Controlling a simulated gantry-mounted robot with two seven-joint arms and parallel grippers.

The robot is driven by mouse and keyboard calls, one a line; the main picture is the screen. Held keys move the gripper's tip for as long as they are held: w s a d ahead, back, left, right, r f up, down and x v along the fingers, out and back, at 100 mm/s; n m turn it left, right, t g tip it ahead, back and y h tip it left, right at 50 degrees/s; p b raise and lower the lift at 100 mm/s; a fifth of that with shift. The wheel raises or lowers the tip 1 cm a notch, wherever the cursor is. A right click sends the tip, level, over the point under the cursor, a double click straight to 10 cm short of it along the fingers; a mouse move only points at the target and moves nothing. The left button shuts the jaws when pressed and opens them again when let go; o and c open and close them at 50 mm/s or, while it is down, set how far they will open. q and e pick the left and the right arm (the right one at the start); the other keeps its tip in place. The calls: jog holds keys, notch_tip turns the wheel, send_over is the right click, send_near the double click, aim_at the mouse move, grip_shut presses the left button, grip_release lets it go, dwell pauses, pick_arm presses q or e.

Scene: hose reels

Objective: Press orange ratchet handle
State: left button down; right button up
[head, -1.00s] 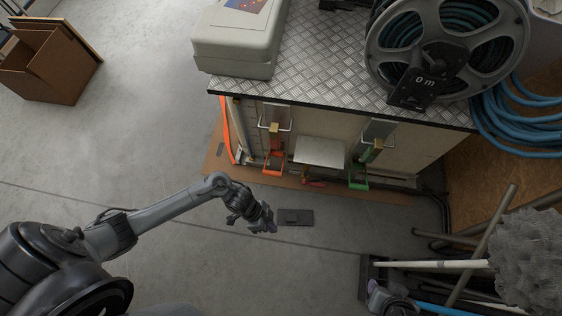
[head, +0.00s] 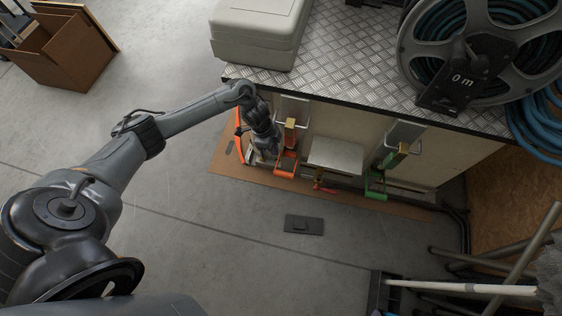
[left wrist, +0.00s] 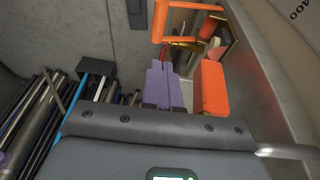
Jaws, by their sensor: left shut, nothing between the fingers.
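The orange ratchet handle (head: 287,166) is a loop low on the cabinet's front, below a brass-coloured ratchet part. My left gripper (head: 266,154) is shut and empty, just left of this handle in the head view; I cannot tell whether they touch. In the left wrist view my purple-grey fingers (left wrist: 163,70) are together. There an orange loop (left wrist: 158,22) shows beyond the fingertips, and an orange block-like piece (left wrist: 212,90) is to their right, close to the cabinet panel. My right gripper is not in view.
A green ratchet handle (head: 375,188) hangs further right, past a white plate (head: 335,155). A tall orange piece (head: 239,137) stands left of my gripper. A grey case (head: 258,35) and hose reel (head: 480,60) sit on top. Open floor lies in front, with a dark flat block (head: 304,224).

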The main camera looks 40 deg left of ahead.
pick_arm(q)
jog(key=b, duration=0.8)
send_near(283, 173)
jog(key=x, duration=0.5)
jog(key=shift+w+d, duration=0.2)
jog(key=shift+w, duration=0.05)
jog(key=shift+s+f+b, duration=0.1)
jog(key=shift+f+b, duration=0.3)
jog(key=shift+f, duration=0.15)
